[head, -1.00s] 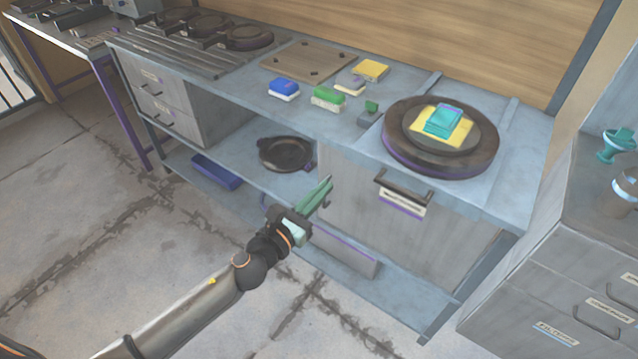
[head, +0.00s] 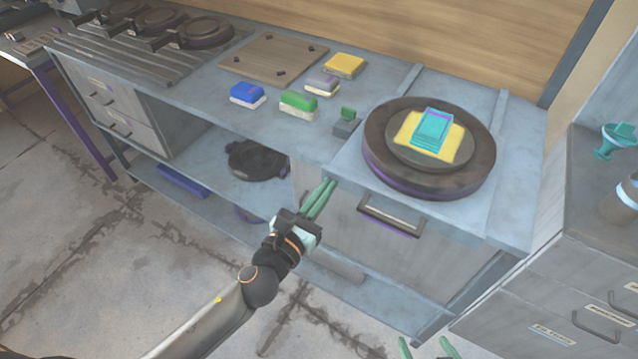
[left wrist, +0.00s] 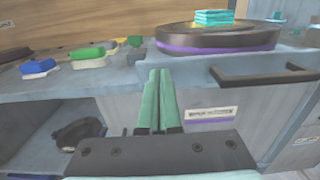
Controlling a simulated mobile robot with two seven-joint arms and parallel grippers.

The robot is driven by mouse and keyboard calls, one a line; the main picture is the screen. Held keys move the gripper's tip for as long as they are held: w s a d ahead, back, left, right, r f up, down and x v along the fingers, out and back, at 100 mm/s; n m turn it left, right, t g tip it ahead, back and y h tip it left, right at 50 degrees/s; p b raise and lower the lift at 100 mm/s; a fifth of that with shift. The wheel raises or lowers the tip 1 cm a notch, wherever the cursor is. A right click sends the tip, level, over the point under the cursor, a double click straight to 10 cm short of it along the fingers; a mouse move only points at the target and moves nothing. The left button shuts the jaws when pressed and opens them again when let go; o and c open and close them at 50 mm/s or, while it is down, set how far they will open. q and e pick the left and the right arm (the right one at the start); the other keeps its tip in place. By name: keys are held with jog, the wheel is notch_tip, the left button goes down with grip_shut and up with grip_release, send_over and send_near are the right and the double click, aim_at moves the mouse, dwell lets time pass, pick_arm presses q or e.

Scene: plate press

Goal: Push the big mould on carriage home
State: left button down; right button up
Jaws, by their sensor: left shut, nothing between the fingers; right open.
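The big mould (head: 379,158) is a dark round plate on the carriage (head: 345,172) at the right part of the bench. A yellow sheet (head: 408,150) and a teal stack (head: 432,130) lie on its raised centre. A dark bar handle (head: 392,215) is on the carriage front; it also shows in the left wrist view (left wrist: 262,76). My left gripper (head: 328,187) is shut and empty, in front of the bench and left of the handle, apart from it. Its fingers point towards the bench in the left wrist view (left wrist: 160,75). My right gripper (head: 428,347) is open at the bottom edge, mostly out of view.
Blue (head: 247,96), green (head: 298,104) and yellow (head: 344,65) blocks lie on the bench left of the mould. A small grey-green piece (head: 346,122) is close to the mould's left side. A drawer cabinet (head: 560,285) stands at right. A dark pan (head: 257,160) sits on the lower shelf.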

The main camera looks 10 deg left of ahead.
pick_arm(q)
jog(key=shift+w+d, duration=0.1)
jog(key=shift+w, duration=0.1)
pick_arm(e)
jog(key=shift+w+a, duration=0.1)
jog(key=shift+w, duration=0.25)
